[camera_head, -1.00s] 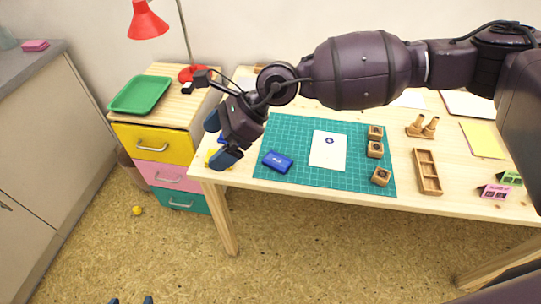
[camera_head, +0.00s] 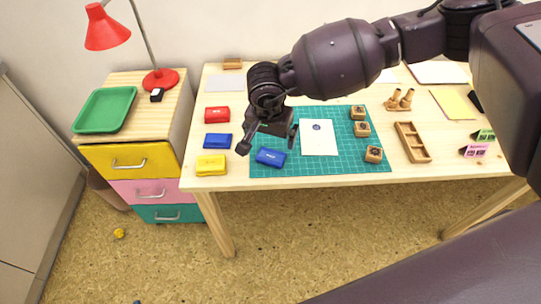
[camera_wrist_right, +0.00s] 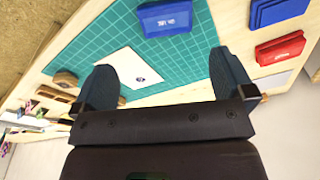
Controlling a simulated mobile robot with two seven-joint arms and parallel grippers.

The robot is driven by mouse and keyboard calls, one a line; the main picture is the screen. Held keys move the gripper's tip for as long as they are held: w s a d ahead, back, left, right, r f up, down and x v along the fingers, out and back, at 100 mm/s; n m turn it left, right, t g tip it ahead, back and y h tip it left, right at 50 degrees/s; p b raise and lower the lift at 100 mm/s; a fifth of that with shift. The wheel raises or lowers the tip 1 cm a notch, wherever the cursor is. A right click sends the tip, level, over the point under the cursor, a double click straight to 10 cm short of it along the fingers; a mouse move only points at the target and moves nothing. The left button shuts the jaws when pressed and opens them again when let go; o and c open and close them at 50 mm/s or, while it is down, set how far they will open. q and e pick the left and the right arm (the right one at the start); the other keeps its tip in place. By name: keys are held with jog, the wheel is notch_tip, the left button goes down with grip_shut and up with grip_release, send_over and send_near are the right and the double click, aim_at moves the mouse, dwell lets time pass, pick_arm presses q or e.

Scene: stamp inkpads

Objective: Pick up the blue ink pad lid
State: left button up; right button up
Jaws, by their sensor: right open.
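A blue ink pad case (camera_head: 271,157) lies flat on the left front of the green cutting mat (camera_head: 340,178), with a white mark on top. It also shows in the right wrist view (camera_wrist_right: 165,18). A second blue case (camera_head: 217,141) lies on the bare table to the left, between a red case and a yellow case. I cannot tell whether any lid is loose. My right gripper (camera_head: 268,142) is open and empty above the mat, just behind the first blue case; in the wrist view its fingers (camera_wrist_right: 163,64) are spread, apart from it.
The red case (camera_head: 217,114) and yellow case (camera_head: 211,165) lie along the table's left side. White paper (camera_head: 319,142) and several wooden stamps (camera_head: 373,154) are on the mat. A wooden tray (camera_head: 412,142) stands to the right. A drawer unit holds a green tray (camera_head: 104,109).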

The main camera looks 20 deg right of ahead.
send_over(271, 156)
jog(key=s, duration=0.2)
jog(key=f, duration=0.3)
jog(key=f+b, duration=0.1)
jog(key=shift+a+f, duration=0.35)
jog(key=shift+f, duration=0.05)
jog(key=shift+w+f, duration=0.3)
jog(key=shift+f, duration=0.35)
jog(key=f, duration=0.1)
jog(key=f+b, duration=0.1)
jog(key=f, duration=0.1)
jog(key=w+f, duration=0.1)
jog(key=shift+w+d+f, duration=0.1)
jog(key=shift+d+f, duration=0.1)
jog(key=shift+d, duration=0.05)
jog(key=shift+r, duration=0.1)
